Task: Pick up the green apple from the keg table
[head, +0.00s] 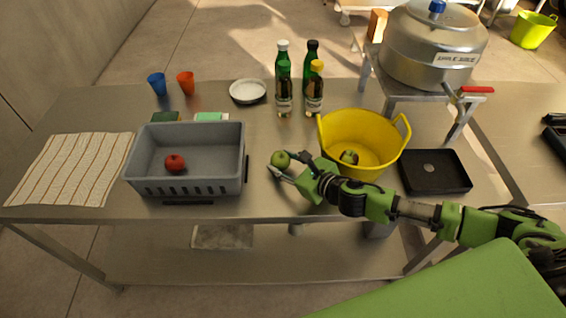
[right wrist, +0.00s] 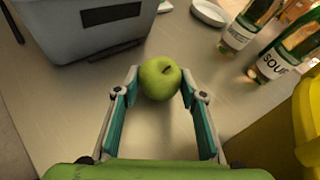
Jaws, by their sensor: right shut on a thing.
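A green apple (head: 281,159) is between the fingers of my right gripper (head: 282,168), over the steel table (head: 270,200) between the grey crate and the yellow bucket. In the right wrist view the apple (right wrist: 160,78) sits between the two teal-padded fingertips, and the right gripper (right wrist: 160,88) is shut on it. I cannot tell whether the apple touches the table. Another apple, partly green (head: 349,157), lies inside the yellow bucket (head: 362,135). My left gripper does not show.
A grey crate (head: 185,187) holding a red apple (head: 175,163) stands left of the gripper. Several bottles (head: 283,80) and a white dish (head: 248,91) stand behind. A black tray (head: 435,172) lies right of the bucket. A striped cloth (head: 70,170) covers the left end.

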